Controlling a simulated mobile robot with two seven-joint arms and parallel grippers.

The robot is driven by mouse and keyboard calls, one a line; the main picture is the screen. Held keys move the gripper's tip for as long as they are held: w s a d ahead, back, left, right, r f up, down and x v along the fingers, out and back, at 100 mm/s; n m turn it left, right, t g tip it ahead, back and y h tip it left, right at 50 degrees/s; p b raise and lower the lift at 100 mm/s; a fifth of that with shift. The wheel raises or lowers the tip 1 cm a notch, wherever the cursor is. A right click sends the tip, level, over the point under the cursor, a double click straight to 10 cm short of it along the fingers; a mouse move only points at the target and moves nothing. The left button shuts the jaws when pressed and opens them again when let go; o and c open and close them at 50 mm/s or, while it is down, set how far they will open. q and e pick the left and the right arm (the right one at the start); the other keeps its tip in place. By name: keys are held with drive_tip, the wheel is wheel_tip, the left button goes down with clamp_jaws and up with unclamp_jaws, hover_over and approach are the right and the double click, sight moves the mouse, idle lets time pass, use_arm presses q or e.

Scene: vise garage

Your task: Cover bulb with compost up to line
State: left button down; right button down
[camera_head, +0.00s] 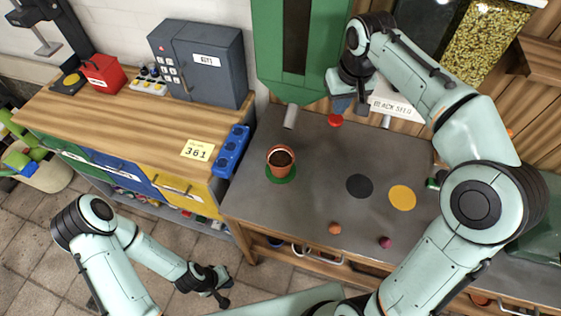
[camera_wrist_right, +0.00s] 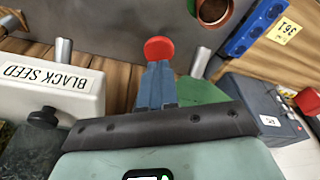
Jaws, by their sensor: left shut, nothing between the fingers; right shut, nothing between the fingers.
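A terracotta pot (camera_head: 281,158) stands upright on a round green mat on the grey bench. Dark material shows inside it; I see no bulb, and a fill line cannot be made out. The pot also shows at the top of the right wrist view (camera_wrist_right: 213,10). My right gripper (camera_head: 341,105) is shut and empty beside a red knob (camera_head: 335,121). In the right wrist view its fingertips (camera_wrist_right: 158,68) are at the red knob (camera_wrist_right: 159,48); contact cannot be told. My left gripper (camera_head: 222,288) is shut and empty, low in front of the bench.
A green hopper (camera_head: 270,45) with a dark window stands behind the bench, a metal spout (camera_head: 291,116) below it. A white BLACK SEED box (camera_head: 399,104) is to its right. Black (camera_head: 359,186) and yellow (camera_head: 402,198) discs and two small balls lie on the bench, otherwise mostly clear.

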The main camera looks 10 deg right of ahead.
drive_tip(key=r, duration=0.3)
drive_tip(key=shift+w, duration=0.2)
drive_tip(key=shift+s+r, duration=0.15)
drive_tip(key=shift+r, duration=0.9)
